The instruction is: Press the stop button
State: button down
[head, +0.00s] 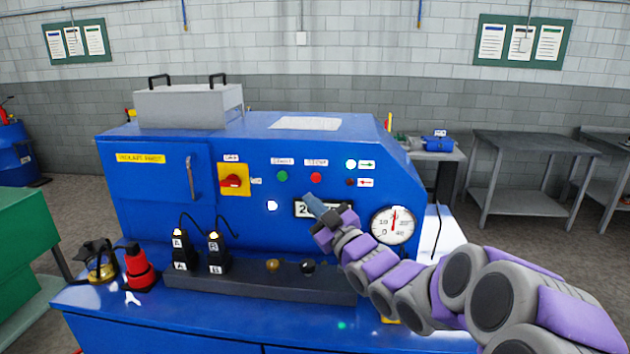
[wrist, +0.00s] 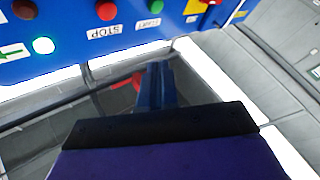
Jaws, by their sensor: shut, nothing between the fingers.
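The stop button is the red round button (head: 316,178) on the blue machine's front panel, under a small white label. In the wrist view the red button (wrist: 106,10) shows at the top, beside a label reading STOP (wrist: 104,32), upside down. My gripper (head: 312,200) is in front of the panel, just below the red button in the head view, with its fingers shut and empty. In the wrist view its blue fingers (wrist: 161,80) point toward the panel, below and right of the red button. I cannot tell the exact gap to the panel; no contact shows.
A green button (head: 282,176) sits left of the red one. A yellow plate with a red rotary switch (head: 234,180) is farther left. White (head: 351,164) and dark red (head: 350,182) lamps are to the right. A gauge (head: 393,225) and a partly hidden display (head: 305,209) lie lower.

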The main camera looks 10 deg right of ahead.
aim_at(316, 178)
jog(key=w+d+p, duration=0.1)
jog(key=w, duration=0.1)
jog(key=w+p, duration=0.2)
jog(key=w, duration=0.1)
jog(key=w+d+p, duration=0.1)
jog(key=w, duration=0.2)
jog(key=shift+w+d+p, duration=0.2)
jog(key=shift+d+p, duration=0.15)
jog(key=shift+w+d, duration=0.1)
dwell(1.8)
jog(key=shift+w, duration=0.2)
